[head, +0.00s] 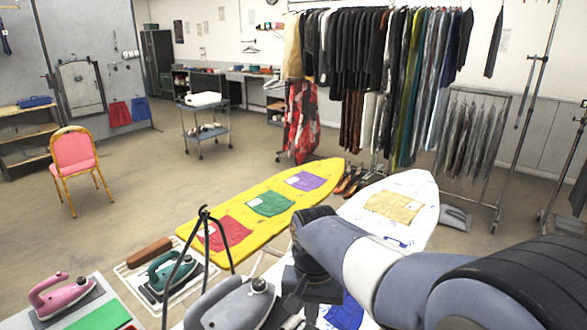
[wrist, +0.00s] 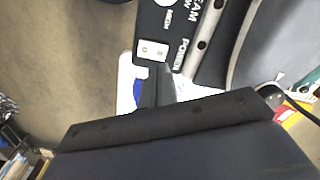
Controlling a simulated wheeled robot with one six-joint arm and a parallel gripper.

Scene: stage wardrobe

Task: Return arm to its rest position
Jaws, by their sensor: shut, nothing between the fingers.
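My arm reaches in from the lower right of the head view, over the near end of a white ironing board (head: 421,195). My gripper (head: 297,302) is black and points down beside a grey iron (head: 232,304). The fingertips are hard to make out there. In the wrist view my gripper (wrist: 153,78) is shut and empty. Its tip is near a dark panel (wrist: 180,18) with white lettering and a small white switch (wrist: 151,50). I cannot tell whether it touches the panel.
A yellow ironing board (head: 270,203) with coloured cloths lies beyond the gripper. A pink iron (head: 62,295) and a green iron (head: 170,271) stand at left. Clothes racks fill the back right. The floor around the pink chair (head: 73,152) is open.

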